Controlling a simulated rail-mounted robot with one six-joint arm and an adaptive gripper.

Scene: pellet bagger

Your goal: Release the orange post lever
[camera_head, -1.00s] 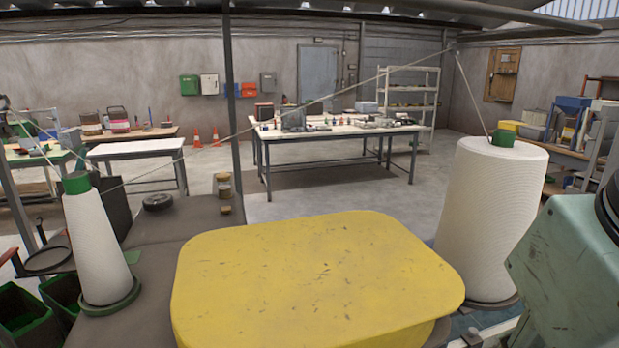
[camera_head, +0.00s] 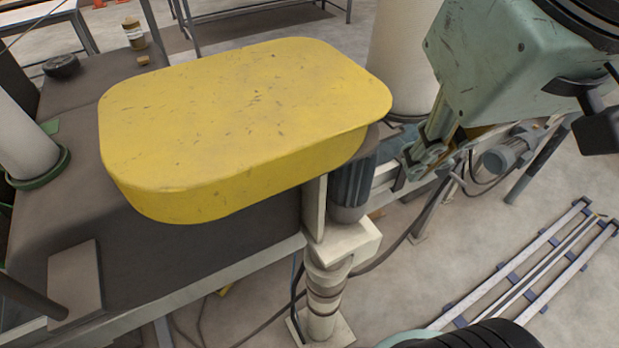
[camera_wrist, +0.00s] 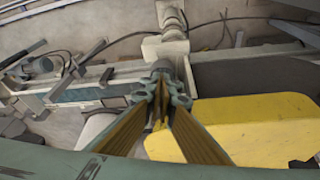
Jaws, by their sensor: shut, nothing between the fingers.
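My gripper (camera_head: 418,160) is at the upper right of the head view, right of the yellow cover. It is shut and empty. In the wrist view its fingertips (camera_wrist: 162,96) meet in front of the machine's frame. A cream post (camera_head: 325,285) with a square head stands below the cover's right corner in the head view. It also shows at the top of the wrist view (camera_wrist: 172,20). I cannot make out an orange lever in either view; it may be hidden.
The large yellow cover (camera_head: 240,110) fills the middle of the head view. A dark motor (camera_head: 352,185) stands beside its right corner.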

